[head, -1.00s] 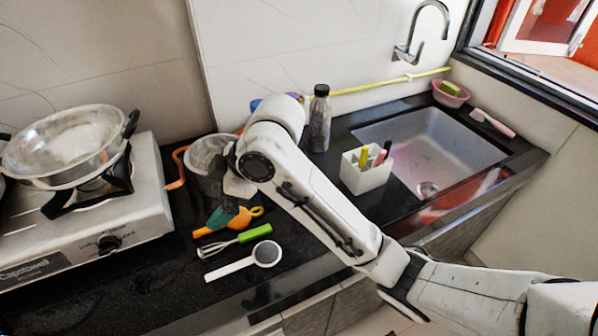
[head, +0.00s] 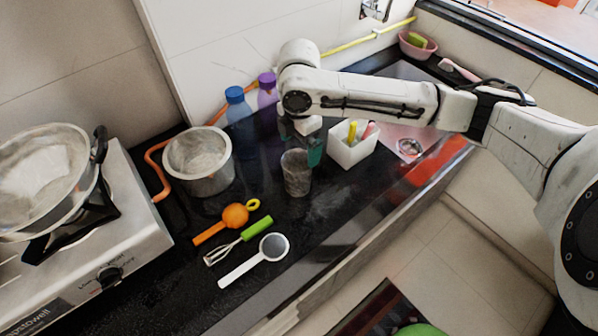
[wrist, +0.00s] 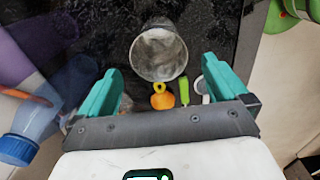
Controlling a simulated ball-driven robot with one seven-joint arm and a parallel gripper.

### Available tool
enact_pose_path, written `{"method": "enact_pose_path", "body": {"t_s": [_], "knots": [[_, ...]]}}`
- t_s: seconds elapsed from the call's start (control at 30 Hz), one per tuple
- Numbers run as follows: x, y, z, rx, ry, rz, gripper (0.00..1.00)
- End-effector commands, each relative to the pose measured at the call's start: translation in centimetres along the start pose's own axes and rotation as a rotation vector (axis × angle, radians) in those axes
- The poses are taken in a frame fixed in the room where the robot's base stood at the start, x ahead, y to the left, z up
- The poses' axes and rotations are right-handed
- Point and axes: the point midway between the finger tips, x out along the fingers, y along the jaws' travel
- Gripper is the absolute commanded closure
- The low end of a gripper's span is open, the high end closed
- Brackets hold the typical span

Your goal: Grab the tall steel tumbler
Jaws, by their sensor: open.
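The tall steel tumbler (head: 297,172) stands upright on the black counter, right of the steel pot. In the wrist view the tumbler (wrist: 158,52) shows its round mouth just ahead of the fingertips, roughly centred between them. My gripper (head: 313,148) is partly hidden behind the tumbler in the head view, with a teal finger showing at its right. In the wrist view my gripper (wrist: 161,85) has its two teal fingers wide apart with nothing held between them.
The steel pot (head: 198,160) and a blue bottle (head: 238,112) stand left of the tumbler, a purple bottle (head: 267,92) behind. A white holder (head: 352,146) is close on the right. An orange squeezer (head: 235,216), whisk (head: 240,240) and strainer (head: 273,247) lie in front.

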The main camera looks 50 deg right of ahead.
Motion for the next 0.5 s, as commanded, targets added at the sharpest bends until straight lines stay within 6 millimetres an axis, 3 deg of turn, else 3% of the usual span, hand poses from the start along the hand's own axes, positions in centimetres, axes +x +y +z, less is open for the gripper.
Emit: {"method": "enact_pose_path", "body": {"t_s": [0.27,0.5], "knots": [[2.3,0.1,-0.1,-0.001,0.001,-0.002,0.0],[5.6,0.1,-0.2,0.0,0.001,-0.001,0.0]]}}
